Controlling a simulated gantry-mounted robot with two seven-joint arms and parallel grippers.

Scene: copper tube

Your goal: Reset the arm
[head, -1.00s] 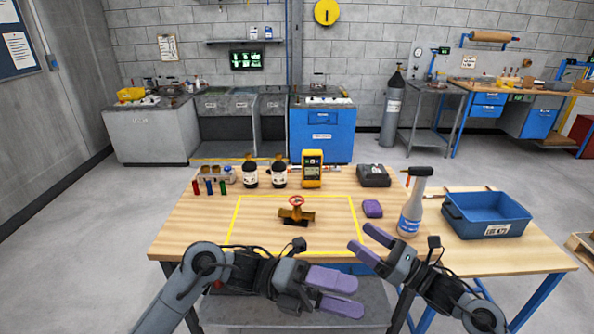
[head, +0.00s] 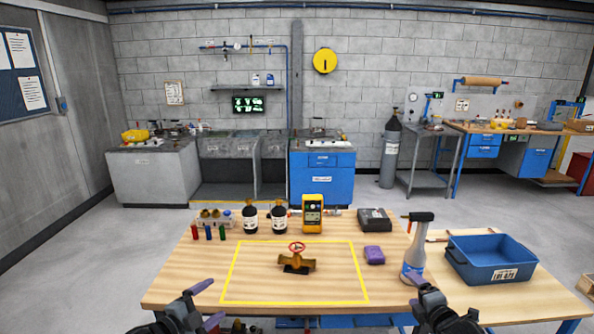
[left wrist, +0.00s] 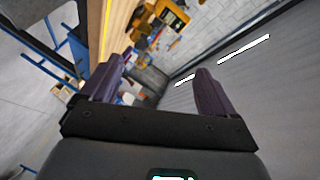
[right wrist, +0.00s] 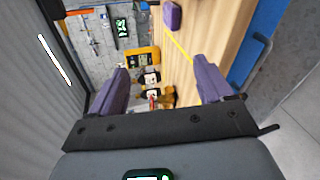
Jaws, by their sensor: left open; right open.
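My left gripper (head: 208,304) is at the table's front left edge in the head view, with its purple fingers spread and nothing between them. My right gripper (head: 414,290) is at the front right, below the spray bottle, also open and empty. The left wrist view shows the left fingers (left wrist: 155,92) wide apart. The right wrist view shows the right fingers (right wrist: 163,92) wide apart. A brass valve with a red handwheel (head: 296,260) stands inside the yellow outline (head: 235,270) on the wooden table (head: 180,280), apart from both grippers.
Bottles (head: 250,217), a yellow meter (head: 312,213) and a dark box (head: 374,219) line the table's back. The front left of the table is bare.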

